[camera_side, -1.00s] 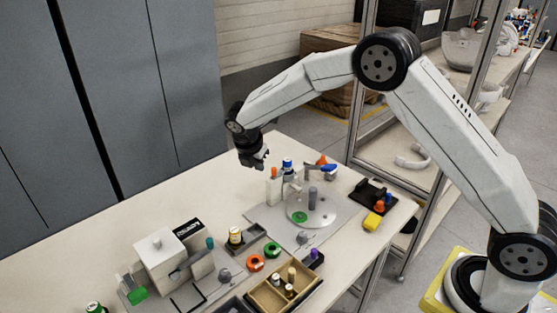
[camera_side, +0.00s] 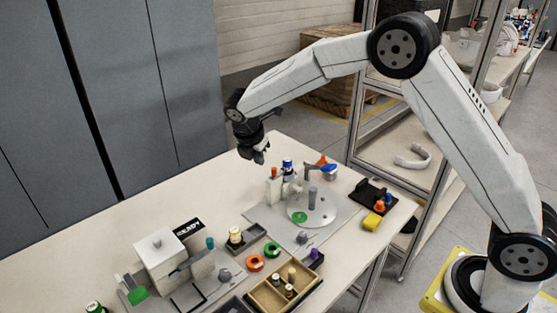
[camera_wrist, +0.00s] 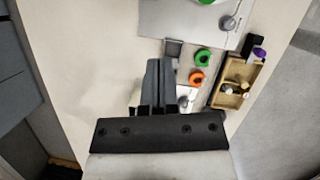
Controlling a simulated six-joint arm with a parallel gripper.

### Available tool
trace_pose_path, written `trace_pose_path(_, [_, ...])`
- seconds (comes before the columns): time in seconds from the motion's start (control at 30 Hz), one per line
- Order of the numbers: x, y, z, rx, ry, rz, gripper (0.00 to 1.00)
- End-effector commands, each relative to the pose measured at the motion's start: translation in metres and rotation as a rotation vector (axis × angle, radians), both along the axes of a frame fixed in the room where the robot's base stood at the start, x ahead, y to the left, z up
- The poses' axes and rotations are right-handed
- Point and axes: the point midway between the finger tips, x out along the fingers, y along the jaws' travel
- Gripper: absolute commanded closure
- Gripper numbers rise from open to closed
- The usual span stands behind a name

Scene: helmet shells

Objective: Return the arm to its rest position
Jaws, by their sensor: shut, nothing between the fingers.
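My gripper (camera_side: 261,156) hangs from the end of my raised arm, above the far part of the table (camera_side: 103,246) in the side view. It is left of and above the grey plate with the round disc, and touches nothing that I can see. In the wrist view my gripper (camera_wrist: 158,66) points over the table, its fingers together with nothing held between them.
Below are a disc fixture (camera_side: 326,207), a white box with a READY sign (camera_side: 187,228), orange (camera_side: 255,263) and green (camera_side: 272,250) rings, a wooden tray (camera_side: 263,300) and a black holder (camera_side: 366,188). Grey cabinets (camera_side: 130,90) stand left; a metal frame (camera_side: 354,125) stands right.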

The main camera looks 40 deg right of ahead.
Motion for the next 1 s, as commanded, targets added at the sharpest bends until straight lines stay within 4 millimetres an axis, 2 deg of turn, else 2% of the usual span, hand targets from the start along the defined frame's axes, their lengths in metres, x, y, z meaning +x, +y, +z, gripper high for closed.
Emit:
trace_pose_path(0.17, [-0.024,-0.005,0.003,0.072,-0.054,-0.165,1.00])
trace_pose_path(0.37, [-0.065,-0.012,0.005,0.182,-0.131,-0.443,1.00])
trace_pose_path(1.0, [-0.216,-0.026,-0.003,0.484,-0.333,-1.444,1.00])
